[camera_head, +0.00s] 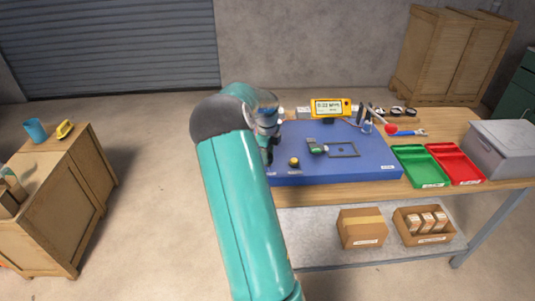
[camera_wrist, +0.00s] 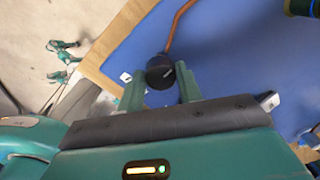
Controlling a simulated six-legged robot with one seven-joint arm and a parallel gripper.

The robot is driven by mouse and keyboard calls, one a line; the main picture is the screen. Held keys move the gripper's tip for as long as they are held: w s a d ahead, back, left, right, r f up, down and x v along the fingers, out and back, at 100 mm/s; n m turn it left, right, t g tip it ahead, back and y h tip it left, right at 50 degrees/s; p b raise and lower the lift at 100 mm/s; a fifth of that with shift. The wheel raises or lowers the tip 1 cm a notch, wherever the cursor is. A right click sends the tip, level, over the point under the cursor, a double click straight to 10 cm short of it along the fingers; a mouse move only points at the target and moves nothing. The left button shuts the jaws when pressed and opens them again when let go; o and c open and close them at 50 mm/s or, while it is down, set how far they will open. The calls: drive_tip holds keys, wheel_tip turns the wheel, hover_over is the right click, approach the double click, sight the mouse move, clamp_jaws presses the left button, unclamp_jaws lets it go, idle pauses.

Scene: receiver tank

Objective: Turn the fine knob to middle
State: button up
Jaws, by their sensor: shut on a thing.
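A round black knob (camera_wrist: 160,73) shows in the wrist view at the edge of the blue mat (camera_wrist: 235,55), with a small light mark on its face. My gripper (camera_wrist: 160,80) has its two teal fingers on either side of it, shut on it. I cannot read a label that names it as the fine knob. In the head view my gripper (camera_head: 269,150) is low over the left part of the mat and hides this knob. A yellow-topped dark knob (camera_head: 294,162) stands just to the right, clear of my gripper.
A copper-coloured tube (camera_wrist: 177,27) runs up from beside the black knob. A yellow meter with a lit display (camera_head: 331,108) stands behind the mat. A green-handled part (camera_head: 316,147) and a dark frame (camera_head: 344,150) lie on the mat. Green (camera_head: 421,166) and red trays (camera_head: 456,163) are at right.

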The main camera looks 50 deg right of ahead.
drive_tip(key=shift+n, duration=0.3)
drive_tip(key=n, duration=1.2)
drive_tip(key=shift+s, duration=0.1)
drive_tip(key=n, duration=0.9)
drive_tip(key=shift+d+n+y, duration=0.1)
drive_tip(key=shift+n+y, duration=0.2)
drive_tip(key=n, duration=0.8)
drive_tip(key=shift+n, duration=2.3)
